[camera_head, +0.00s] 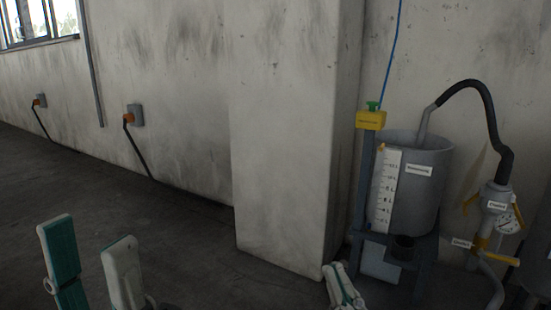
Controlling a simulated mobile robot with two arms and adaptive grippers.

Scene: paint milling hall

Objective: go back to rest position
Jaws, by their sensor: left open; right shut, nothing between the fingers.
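My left gripper (92,262) shows at the bottom left, with its two white and teal fingers spread apart and nothing between them. My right gripper (338,280) shows at the bottom, right of the middle, with its fingers together and empty. It appears in front of the foot of the pillar, left of the tank stand. The rest of both arms is below the picture's edge.
A pillar (285,130) juts from the stained wall. At right, a grey tank (425,200) with a scale stands on a frame (362,190); a black hose (490,110) runs to a pump with a gauge (509,219). The floor (80,195) at left is clear.

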